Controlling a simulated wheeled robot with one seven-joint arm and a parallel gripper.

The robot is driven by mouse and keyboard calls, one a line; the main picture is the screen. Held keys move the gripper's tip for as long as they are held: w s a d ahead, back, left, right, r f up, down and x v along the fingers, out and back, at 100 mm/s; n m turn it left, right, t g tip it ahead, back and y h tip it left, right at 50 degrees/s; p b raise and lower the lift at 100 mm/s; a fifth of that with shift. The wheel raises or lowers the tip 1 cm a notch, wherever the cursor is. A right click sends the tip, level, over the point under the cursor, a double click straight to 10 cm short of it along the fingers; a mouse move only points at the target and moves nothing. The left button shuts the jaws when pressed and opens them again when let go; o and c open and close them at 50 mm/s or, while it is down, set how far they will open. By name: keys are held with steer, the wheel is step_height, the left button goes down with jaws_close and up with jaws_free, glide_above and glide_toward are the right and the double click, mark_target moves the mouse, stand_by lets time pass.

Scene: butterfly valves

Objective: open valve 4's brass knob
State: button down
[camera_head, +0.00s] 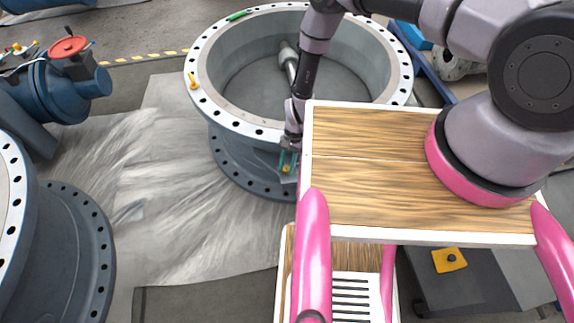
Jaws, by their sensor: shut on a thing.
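A large grey-blue round valve body (228,150) with a pale bolted flange ring stands upright in the middle of the head view, its wide bore facing up. My gripper (288,160) points down at the front outer side of this body, just below the flange. It is shut on a small brass knob (286,169), which is mostly hidden by the fingers. A small yellow-orange knob (193,82) sits on the left of the flange, apart from my gripper. I cannot read any valve number here.
A dark blue flanged body (75,245) stands at the lower left. A blue valve with a red handwheel (69,47) is at the upper left. A yellow plate (450,260) is at the lower right.

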steer(key=n+h, duration=0.1)
steer(key=n, duration=0.2)
steer(key=shift+w+a+n, duration=0.1)
steer(key=shift+n, duration=0.2)
steer(key=n+h, duration=0.2)
steer(key=n, duration=0.2)
steer(key=shift+a+n, duration=0.15)
steer(key=shift+n, duration=0.15)
steer(key=n+h, duration=0.1)
steer(key=n, duration=0.2)
steer(key=shift+n+t, duration=0.3)
steer(key=shift+a+n+t+h, duration=0.1)
steer(key=shift+n+t+h, duration=0.55)
steer(key=shift+n, duration=1.25)
steer(key=c, duration=0.5)
jaws_free()
steer(key=shift+s+h, duration=0.2)
steer(key=shift+h, duration=0.05)
